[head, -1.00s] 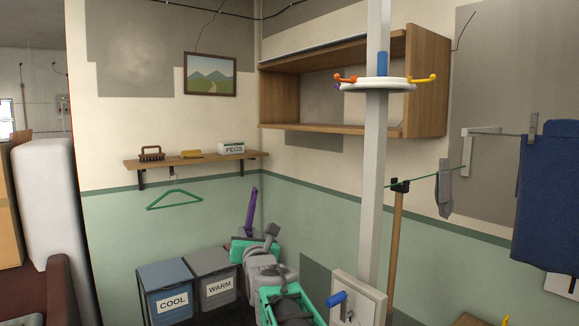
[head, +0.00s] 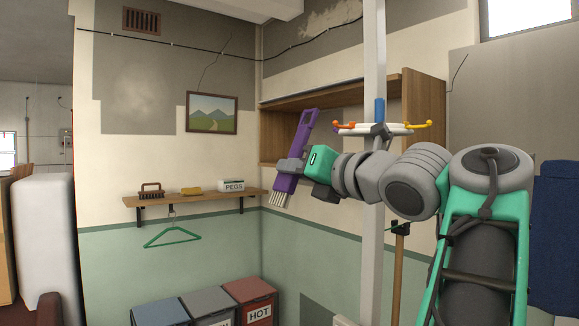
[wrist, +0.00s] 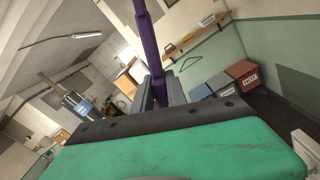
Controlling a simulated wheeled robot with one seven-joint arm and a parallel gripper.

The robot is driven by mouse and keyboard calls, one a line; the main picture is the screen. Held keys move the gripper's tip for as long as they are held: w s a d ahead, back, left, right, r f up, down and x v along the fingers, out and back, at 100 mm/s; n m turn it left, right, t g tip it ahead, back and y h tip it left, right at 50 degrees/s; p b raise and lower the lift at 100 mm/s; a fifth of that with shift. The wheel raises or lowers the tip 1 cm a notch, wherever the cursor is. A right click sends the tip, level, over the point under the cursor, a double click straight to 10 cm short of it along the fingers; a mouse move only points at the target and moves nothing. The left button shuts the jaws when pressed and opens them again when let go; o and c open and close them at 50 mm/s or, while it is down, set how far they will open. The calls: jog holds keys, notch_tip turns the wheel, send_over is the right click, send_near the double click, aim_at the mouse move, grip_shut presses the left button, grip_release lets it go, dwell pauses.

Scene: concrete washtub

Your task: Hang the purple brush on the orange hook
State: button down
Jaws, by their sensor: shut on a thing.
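The purple brush (head: 307,128) is held tilted in the head view, its handle end up and its pale bristles down to the left. My gripper (head: 291,168) is shut on it near the middle. In the wrist view the purple brush (wrist: 149,42) rises between the grey fingers of my gripper (wrist: 157,95). The orange hook (head: 344,125) is on the left side of the white round rack on the post. In the picture, the brush is left of the orange hook and apart from it. My arm covers part of the rack's underside.
The white rack also bears a yellow hook (head: 420,125) on its right, and a blue peg (head: 379,110) stands on top. The pale post (head: 375,60) is behind my arm. A wooden cabinet (head: 280,125) is behind the brush. A shelf (head: 190,200) is at left.

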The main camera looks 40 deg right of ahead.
jog(key=d+f+p, duration=0.1)
jog(key=d+p, duration=0.2)
jog(key=d, duration=0.6)
jog(key=shift+f+p, duration=0.35)
jog(key=shift+w, duration=0.1)
dwell(0.7)
jog(key=c, duration=1.3)
grip_release()
jog(key=shift+o, duration=0.2)
jog(key=shift+a, duration=0.1)
